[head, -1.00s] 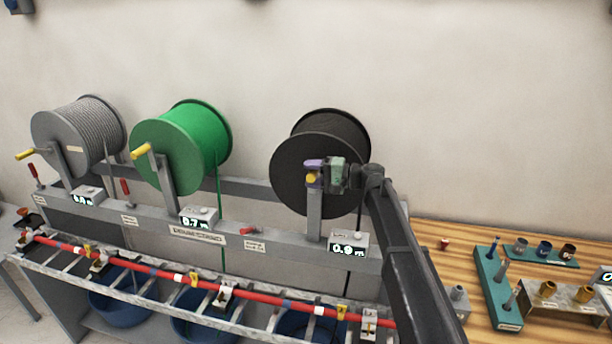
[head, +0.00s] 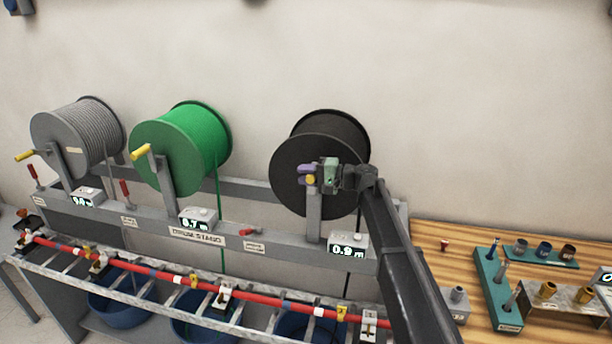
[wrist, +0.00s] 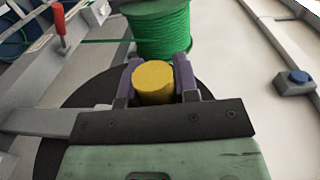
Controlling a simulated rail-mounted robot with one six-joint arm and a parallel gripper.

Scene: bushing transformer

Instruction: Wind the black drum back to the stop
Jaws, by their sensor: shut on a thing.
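The black drum (head: 335,133) hangs on the right of the drum stand. Its dark flange also shows behind my gripper in the wrist view (wrist: 85,95). My gripper (head: 308,177) is in front of the flange, with its purple fingers shut on the yellow crank handle (wrist: 153,82). The handle end sits between the two fingers in the wrist view. The crank arm is mostly hidden behind the gripper. The counter (head: 348,246) below the black drum reads 0.9 m. A red lever (head: 249,231) on the stand lies flat to the left of this counter.
The green drum (head: 182,147) and grey drum (head: 78,133) stand to the left with their own yellow cranks. A rack with a red cable (head: 259,297) runs along the front above blue tubs. A wooden bench (head: 470,262) with fittings is at the right.

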